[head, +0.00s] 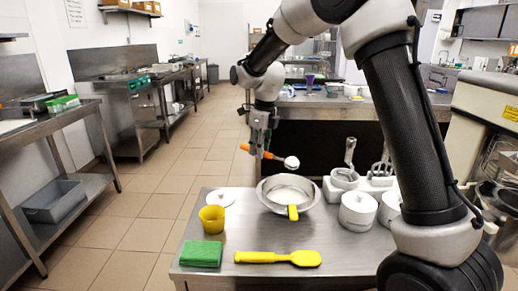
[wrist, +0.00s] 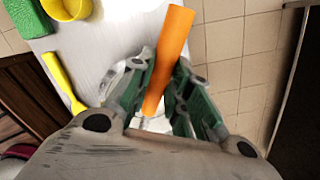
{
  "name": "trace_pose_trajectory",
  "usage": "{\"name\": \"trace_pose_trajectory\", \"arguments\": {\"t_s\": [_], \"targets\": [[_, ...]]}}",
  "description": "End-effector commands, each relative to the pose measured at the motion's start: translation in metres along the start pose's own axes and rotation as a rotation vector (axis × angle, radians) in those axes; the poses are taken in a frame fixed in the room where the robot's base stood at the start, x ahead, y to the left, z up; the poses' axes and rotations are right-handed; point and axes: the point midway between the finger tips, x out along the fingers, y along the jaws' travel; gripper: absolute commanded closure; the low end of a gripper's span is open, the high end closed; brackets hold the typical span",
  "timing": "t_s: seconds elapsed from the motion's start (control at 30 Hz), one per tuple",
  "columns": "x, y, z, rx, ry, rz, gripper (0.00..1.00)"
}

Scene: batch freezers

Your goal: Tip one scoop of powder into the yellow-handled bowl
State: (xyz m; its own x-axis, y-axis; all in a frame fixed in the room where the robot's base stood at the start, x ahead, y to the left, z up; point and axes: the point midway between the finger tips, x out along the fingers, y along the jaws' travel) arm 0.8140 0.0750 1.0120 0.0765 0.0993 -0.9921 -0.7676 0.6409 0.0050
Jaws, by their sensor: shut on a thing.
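My gripper (head: 262,150) is shut on the orange handle of a scoop (head: 248,149). The handle also shows between the fingers in the wrist view (wrist: 172,50). The scoop's round head (head: 291,162) looks white and appears just above the far rim of the bowl in the head view; whether it is directly over the bowl I cannot tell. The wide metal bowl with a yellow handle (head: 263,196) stands on the steel table, its handle facing the near side. Its inside looks pale; I cannot tell whether powder lies there.
Open floor lies left.

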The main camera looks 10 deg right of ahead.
Motion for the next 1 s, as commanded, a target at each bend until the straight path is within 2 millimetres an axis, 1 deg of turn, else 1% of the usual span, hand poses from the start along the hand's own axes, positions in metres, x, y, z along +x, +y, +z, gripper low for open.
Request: {"name": "trace_pose_trajectory", "arguments": {"t_s": [0.17, 0.37, 0.77, 1.0], "targets": [[0.006, 0.000, -0.001, 0.000, 0.001, 0.001, 1.00], [0.025, 0.000, -0.003, 0.000, 0.002, 0.001, 1.00], [-0.017, -0.002, -0.019, 0.006, -0.369, -0.002, 1.00], [-0.035, -0.002, -0.037, 0.008, -0.574, -0.002, 1.00]]}}
